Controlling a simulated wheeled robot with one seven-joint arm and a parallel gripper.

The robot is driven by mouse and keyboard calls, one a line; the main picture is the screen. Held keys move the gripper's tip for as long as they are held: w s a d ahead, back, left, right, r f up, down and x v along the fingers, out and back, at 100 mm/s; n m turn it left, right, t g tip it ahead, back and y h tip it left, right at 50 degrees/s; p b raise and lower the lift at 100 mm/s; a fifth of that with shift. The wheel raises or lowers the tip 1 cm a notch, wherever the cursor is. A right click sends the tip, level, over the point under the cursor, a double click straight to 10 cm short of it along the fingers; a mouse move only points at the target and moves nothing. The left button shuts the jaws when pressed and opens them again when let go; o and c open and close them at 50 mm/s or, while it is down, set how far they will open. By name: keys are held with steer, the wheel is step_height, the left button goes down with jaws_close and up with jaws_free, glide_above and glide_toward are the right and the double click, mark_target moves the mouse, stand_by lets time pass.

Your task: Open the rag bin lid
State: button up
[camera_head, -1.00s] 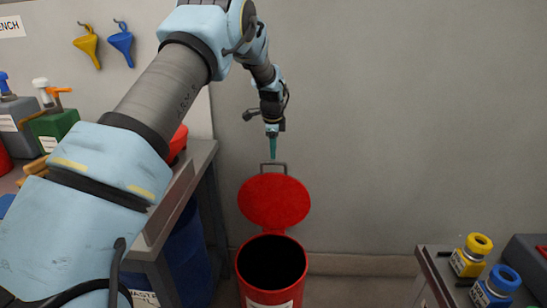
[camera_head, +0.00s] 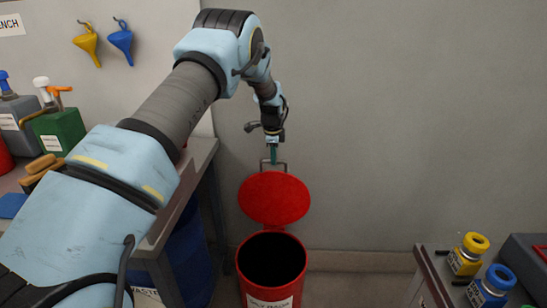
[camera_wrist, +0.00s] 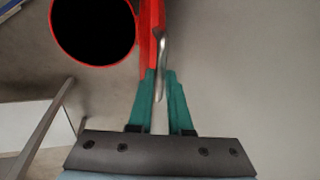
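The rag bin (camera_head: 271,289) is a red cylinder with a dark open mouth and a white label. Its round red lid (camera_head: 274,198) stands raised, tilted up behind the mouth toward the wall. A grey metal handle (camera_head: 284,171) sticks up from the lid's top edge. My gripper (camera_head: 273,161) points down at this handle. In the wrist view, the two green fingers (camera_wrist: 161,74) stand apart, with the handle (camera_wrist: 163,50) between them. The handle lies close to the left finger; whether it touches is unclear. The bin's black opening (camera_wrist: 94,28) shows at upper left there.
A workbench (camera_head: 199,152) with a green can (camera_head: 58,130) stands on the left, with a blue drum (camera_head: 190,262) beneath. The wall behind the bin is plain.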

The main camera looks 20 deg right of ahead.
jaws_close()
stand_by(0.8)
